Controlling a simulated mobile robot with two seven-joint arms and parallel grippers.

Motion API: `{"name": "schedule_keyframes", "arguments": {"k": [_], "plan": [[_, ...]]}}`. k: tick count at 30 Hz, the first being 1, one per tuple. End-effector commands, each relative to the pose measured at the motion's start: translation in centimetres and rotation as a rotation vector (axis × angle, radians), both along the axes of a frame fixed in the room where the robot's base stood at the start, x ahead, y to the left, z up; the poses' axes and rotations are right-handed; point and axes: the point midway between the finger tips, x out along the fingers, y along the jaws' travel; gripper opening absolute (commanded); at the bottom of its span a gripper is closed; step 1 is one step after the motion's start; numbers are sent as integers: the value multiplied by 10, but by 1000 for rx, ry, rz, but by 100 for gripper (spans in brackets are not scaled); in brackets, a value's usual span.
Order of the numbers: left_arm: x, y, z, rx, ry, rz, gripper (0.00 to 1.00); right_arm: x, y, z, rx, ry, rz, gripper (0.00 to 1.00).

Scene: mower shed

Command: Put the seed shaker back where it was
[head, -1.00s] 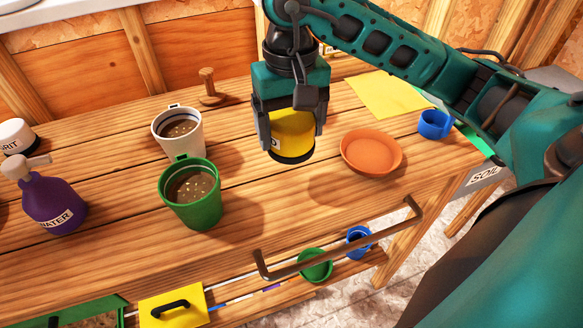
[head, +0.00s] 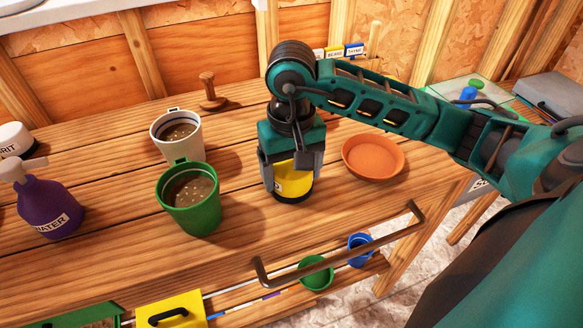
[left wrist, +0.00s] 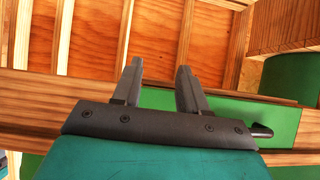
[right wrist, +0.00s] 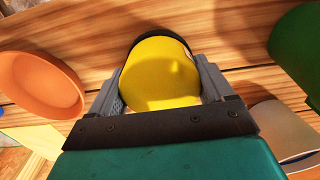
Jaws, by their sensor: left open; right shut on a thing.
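The seed shaker (head: 295,188) is a yellow cylinder with a dark end and a partly hidden white label. My right gripper (head: 289,178) is shut on it, with a finger on each side. It is upright, its dark end down at or very near the bench top; I cannot tell if it touches. The right wrist view also shows the shaker (right wrist: 160,78) between the fingers. My left gripper (left wrist: 160,80) is open and empty in the left wrist view, in front of green and wooden surfaces; it does not show in the head view.
The green pot (head: 188,205) and white pot (head: 172,145) stand left of the shaker, and a terracotta saucer (head: 373,158) right of it. A purple water sprayer (head: 48,207) is at far left. A bar handle (head: 340,250) runs along the front. Bare bench lies around the shaker.

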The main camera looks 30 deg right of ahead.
Motion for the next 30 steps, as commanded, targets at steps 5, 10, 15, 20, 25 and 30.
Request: {"name": "schedule_keyframes", "arguments": {"k": [5, 10, 15, 20, 25, 30], "plan": [[0, -1, -1, -2, 1, -1, 43, 0, 0, -2, 0, 0, 0, 90], [1, -1, 0, -2, -1, -1, 43, 0, 0, -2, 0, 0, 0, 100], [1, -1, 0, -2, 0, -2, 43, 0, 0, -2, 0, 0, 0, 100], [0, 0, 3, 1, -1, -2, 43, 1, 0, 8, 0, -3, 0, 100], [-3, 2, -1, 5, 10, 1, 43, 2, 0, 44, 0, -8, 1, 100], [-3, 4, 2, 9, 9, 4, 43, 1, 0, 84, -2, -7, 0, 100]]}}
